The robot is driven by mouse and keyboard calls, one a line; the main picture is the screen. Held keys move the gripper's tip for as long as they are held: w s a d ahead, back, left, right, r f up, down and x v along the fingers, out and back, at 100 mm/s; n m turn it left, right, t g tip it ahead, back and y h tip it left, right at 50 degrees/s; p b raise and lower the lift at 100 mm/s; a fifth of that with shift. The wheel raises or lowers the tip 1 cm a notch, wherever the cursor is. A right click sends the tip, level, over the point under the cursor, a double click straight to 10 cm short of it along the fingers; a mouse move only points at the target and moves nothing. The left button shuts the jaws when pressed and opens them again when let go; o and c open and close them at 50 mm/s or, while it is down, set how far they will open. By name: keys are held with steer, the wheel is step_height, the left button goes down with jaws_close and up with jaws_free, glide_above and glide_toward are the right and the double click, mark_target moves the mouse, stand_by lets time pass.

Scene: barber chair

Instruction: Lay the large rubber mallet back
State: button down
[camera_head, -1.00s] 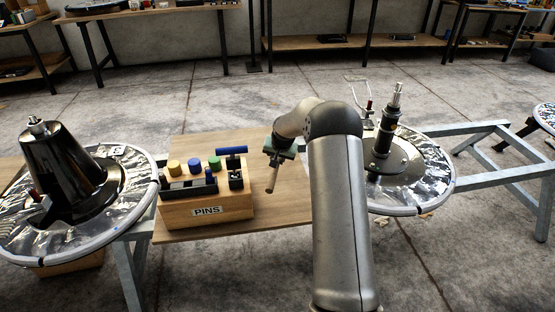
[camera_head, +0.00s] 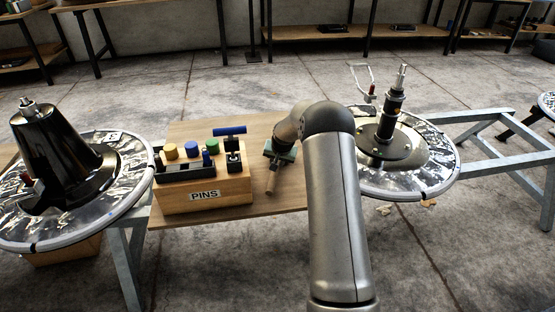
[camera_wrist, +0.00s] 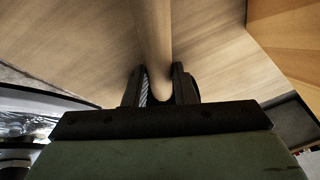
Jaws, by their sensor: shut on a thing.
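My gripper (camera_head: 272,172) is above the right part of the wooden board, to the right of the PINS box. It is shut on a round, pale wooden handle, which I take to be the mallet's handle (camera_head: 270,185). In the wrist view the handle (camera_wrist: 152,35) runs from the top edge down between the two dark fingers (camera_wrist: 159,88). The mallet's head does not show in either view. I cannot tell whether the handle touches the board.
The wooden PINS box (camera_head: 206,203) holds coloured pegs and a blue crossbar (camera_head: 230,132). A black cone (camera_head: 55,150) stands on the left round base. A black column (camera_head: 388,120) stands on the right round base. The board (camera_head: 290,203) has bare room right of the box.

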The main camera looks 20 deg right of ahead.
steer(key=shift+f, duration=0.1)
steer(key=c, duration=1.1)
jaws_free()
steer(key=shift+f, duration=0.1)
steer(key=p+v, duration=0.5)
steer(key=v, duration=1.2)
steer(key=shift+s+r, duration=0.1)
steer(key=shift+r, duration=0.15)
